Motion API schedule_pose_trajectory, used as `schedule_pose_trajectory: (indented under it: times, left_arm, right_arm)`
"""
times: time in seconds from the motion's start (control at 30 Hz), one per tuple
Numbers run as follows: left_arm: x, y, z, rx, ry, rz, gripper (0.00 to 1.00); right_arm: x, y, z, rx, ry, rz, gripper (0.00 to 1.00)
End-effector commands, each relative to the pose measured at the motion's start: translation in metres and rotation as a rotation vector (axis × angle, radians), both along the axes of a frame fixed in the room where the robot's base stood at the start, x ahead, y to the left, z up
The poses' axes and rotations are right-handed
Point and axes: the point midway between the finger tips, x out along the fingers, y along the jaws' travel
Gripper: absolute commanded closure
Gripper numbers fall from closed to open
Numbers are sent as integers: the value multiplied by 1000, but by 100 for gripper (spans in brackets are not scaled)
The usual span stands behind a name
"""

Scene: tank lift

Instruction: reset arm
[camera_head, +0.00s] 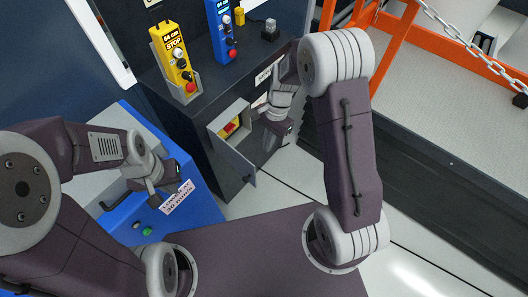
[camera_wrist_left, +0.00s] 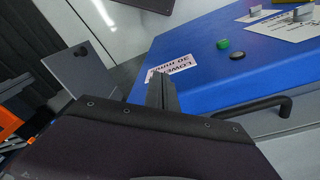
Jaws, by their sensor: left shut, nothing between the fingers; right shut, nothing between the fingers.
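My left gripper (camera_head: 158,196) is shut and empty above the blue cabinet (camera_head: 208,208), near its printed label (camera_head: 177,197). In the left wrist view its closed fingers (camera_wrist_left: 162,92) overlap the edge of the label (camera_wrist_left: 173,68); I cannot tell whether they touch it. My right gripper (camera_head: 284,131) is shut and empty at the dark cabinet's front, right of a small open compartment.
A yellow pendant (camera_head: 173,60) and a blue pendant (camera_head: 222,32) stand on the dark cabinet. A black handle (camera_wrist_left: 252,107) and a green button (camera_wrist_left: 223,44) are on the blue cabinet. An orange frame (camera_head: 391,45) with a chain (camera_head: 458,38) stands at the right.

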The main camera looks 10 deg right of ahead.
Motion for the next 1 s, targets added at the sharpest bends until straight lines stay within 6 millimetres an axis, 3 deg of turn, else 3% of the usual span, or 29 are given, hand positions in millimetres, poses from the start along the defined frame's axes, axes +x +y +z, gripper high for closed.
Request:
schedule_pose_trajectory:
  times: [0.13,0.53,0.6,0.67,0.73,0.83,0.9,1.0]
  left_arm:
    - [0,0,4,0,0,0,100]
    - [0,0,5,0,0,0,100]
    - [0,0,13,0,0,0,100]
    - [0,0,24,0,0,0,100]
    - [0,0,45,0,0,0,100]
    - [0,0,70,0,-1,0,100]
    - [0,0,80,0,-1,0,100]
    - [0,0,83,0,0,0,100]
  right_arm:
    - [3,-4,18,-1,-1,1,100]
    - [3,-4,21,0,1,1,100]
    - [6,-5,35,1,-13,-1,100]
    - [12,-5,61,2,-54,-2,100]
    - [0,-9,106,-5,-93,1,100]
    - [-40,-26,149,-50,-165,120,100]
    - [-70,-38,160,-89,-222,291,100]
    - [-106,-53,152,-133,-276,574,100]
